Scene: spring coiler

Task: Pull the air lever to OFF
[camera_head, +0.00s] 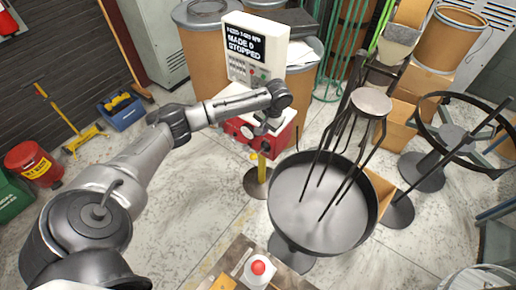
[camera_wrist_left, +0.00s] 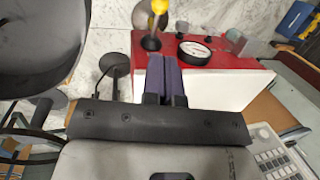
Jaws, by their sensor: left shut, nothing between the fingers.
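My left gripper (camera_head: 262,124) is in front of the red box below the white control panel. Its fingers also show in the left wrist view (camera_wrist_left: 165,78), shut together with nothing between them. The red box (camera_head: 284,143) carries a round gauge (camera_wrist_left: 195,50) and dark knobs, seen in the wrist view just beyond and right of the fingertips. The lever's position and any OFF mark are not readable. My right gripper is not in view.
The control panel (camera_head: 256,48) reads "MADE 0 STOPPED". A wide dark pan (camera_head: 330,222) with upright rods stands right of the box. A red button (camera_head: 258,267) sits on a box at the bottom. Drums and a wire reel stand behind.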

